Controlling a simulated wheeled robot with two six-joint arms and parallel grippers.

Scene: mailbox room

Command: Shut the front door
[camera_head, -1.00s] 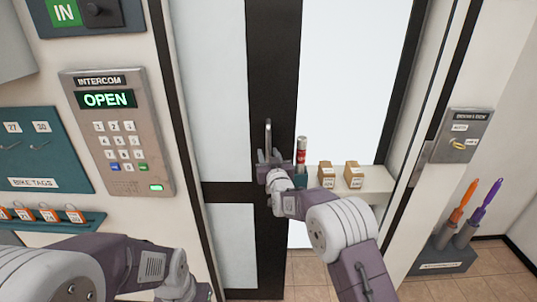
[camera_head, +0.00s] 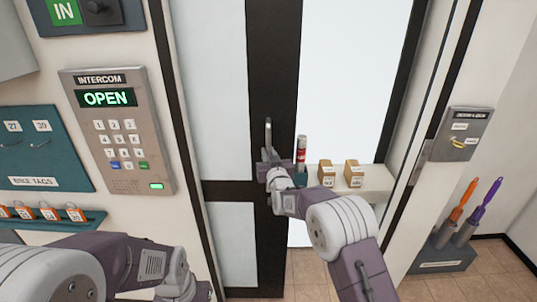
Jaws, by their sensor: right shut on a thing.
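The front door (camera_head: 227,120) is a dark-framed panel with pale glass. It covers the left part of the doorway, and a bright gap (camera_head: 345,80) stands open to its right. A vertical metal handle (camera_head: 268,131) is on the door's dark right stile. My right gripper (camera_head: 269,158) is at the handle's lower part and shut on it; its fingers partly hide the handle. My left arm comes in at the lower left, and its gripper fingers do not show.
An intercom (camera_head: 119,130) reading OPEN is on the left wall. A pale shelf (camera_head: 375,184) with small boxes (camera_head: 327,174) and a red-and-white cylinder (camera_head: 301,150) shows through the gap. A lock plate (camera_head: 462,134) and an umbrella stand (camera_head: 440,257) are at right.

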